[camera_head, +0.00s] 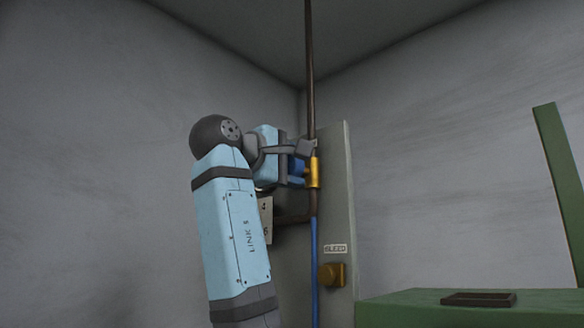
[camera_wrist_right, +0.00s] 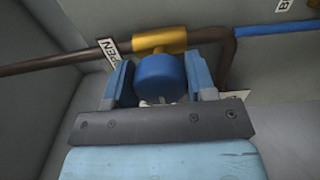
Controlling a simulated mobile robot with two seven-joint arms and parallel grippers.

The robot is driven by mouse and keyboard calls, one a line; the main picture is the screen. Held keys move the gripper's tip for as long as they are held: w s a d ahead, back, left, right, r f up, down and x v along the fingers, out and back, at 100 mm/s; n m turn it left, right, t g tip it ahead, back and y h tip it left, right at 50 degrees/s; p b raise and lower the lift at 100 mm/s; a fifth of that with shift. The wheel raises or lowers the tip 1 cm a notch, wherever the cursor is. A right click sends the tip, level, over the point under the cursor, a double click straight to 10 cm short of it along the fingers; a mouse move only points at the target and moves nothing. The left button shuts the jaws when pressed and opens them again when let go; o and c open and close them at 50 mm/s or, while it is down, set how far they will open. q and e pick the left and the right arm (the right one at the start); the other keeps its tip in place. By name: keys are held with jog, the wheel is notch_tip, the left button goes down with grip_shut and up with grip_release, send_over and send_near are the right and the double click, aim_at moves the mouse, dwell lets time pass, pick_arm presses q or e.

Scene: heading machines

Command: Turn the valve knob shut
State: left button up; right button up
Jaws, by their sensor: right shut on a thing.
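The valve knob (camera_wrist_right: 160,76) is a dark blue round knob on a yellow valve body (camera_wrist_right: 160,41), which also shows in the head view (camera_head: 316,172) on the brown pipe. My right gripper (camera_wrist_right: 158,80) is shut on the knob, with one light blue finger on each side of it. In the head view my right gripper (camera_head: 299,160) reaches the valve from the left and mostly hides the knob. A white label reading "OPEN" (camera_wrist_right: 109,53) shows partly beside the left finger in the wrist view. My left gripper is not in view.
A brown pipe (camera_head: 309,75) runs down along a grey panel (camera_head: 341,205). A blue pipe (camera_head: 315,262) continues below. A "BLEED" label (camera_head: 335,249) sits above a yellow fitting (camera_head: 332,275). A green bench (camera_head: 400,308) at lower right carries a dark tray (camera_head: 478,300).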

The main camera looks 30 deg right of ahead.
jog(key=o, duration=0.9)
jog(key=b+v, duration=0.3)
jog(key=v, duration=1.1)
